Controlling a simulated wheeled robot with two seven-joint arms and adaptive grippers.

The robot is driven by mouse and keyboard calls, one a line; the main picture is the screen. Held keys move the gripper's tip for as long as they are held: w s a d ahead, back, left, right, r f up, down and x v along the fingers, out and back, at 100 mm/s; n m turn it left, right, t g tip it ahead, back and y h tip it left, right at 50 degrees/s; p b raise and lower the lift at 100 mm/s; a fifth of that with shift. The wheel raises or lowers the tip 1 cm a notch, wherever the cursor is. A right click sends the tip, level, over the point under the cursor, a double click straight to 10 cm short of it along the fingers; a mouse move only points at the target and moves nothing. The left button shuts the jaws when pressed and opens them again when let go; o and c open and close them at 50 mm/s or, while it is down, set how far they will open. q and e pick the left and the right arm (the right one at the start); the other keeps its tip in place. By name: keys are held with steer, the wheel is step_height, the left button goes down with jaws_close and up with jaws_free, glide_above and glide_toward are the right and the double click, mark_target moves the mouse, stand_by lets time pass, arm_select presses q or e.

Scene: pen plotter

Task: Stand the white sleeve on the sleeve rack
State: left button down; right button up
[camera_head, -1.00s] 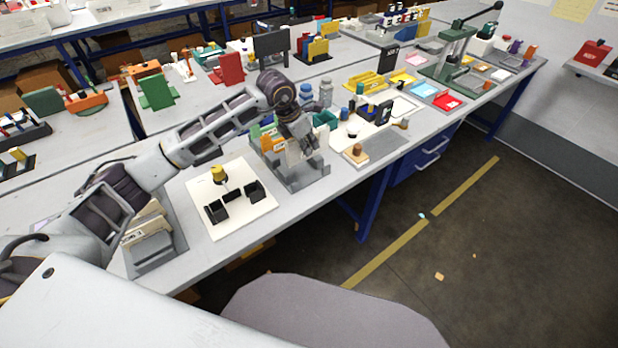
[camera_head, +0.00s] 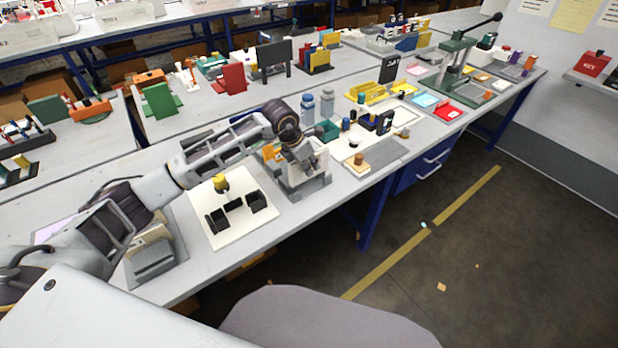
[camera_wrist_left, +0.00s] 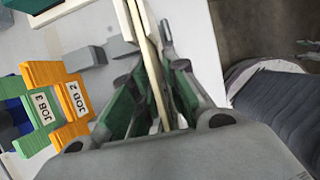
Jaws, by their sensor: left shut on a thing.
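My left gripper (camera_head: 303,150) is shut on the white sleeve (camera_head: 320,158), above the grey sleeve rack (camera_head: 308,190) on the bench. In the left wrist view the gripper (camera_wrist_left: 150,75) pinches the sleeve (camera_wrist_left: 146,35), seen edge-on as a thin cream-white slab between the fingers. My right gripper is not in view.
A white board with black holders (camera_head: 265,217) lies left of the rack. A grey holder with sleeves (camera_head: 150,262) stands nearer me. A wooden-topped block (camera_head: 358,161) is to the right.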

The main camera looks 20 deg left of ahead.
arm_select(q)
steer(key=shift+f, duration=0.85)
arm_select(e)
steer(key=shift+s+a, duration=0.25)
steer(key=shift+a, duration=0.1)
arm_select(q)
steer(key=shift+f, duration=0.1)
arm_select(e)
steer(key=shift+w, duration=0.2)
arm_select(q)
steer(key=shift+f, duration=1.75)
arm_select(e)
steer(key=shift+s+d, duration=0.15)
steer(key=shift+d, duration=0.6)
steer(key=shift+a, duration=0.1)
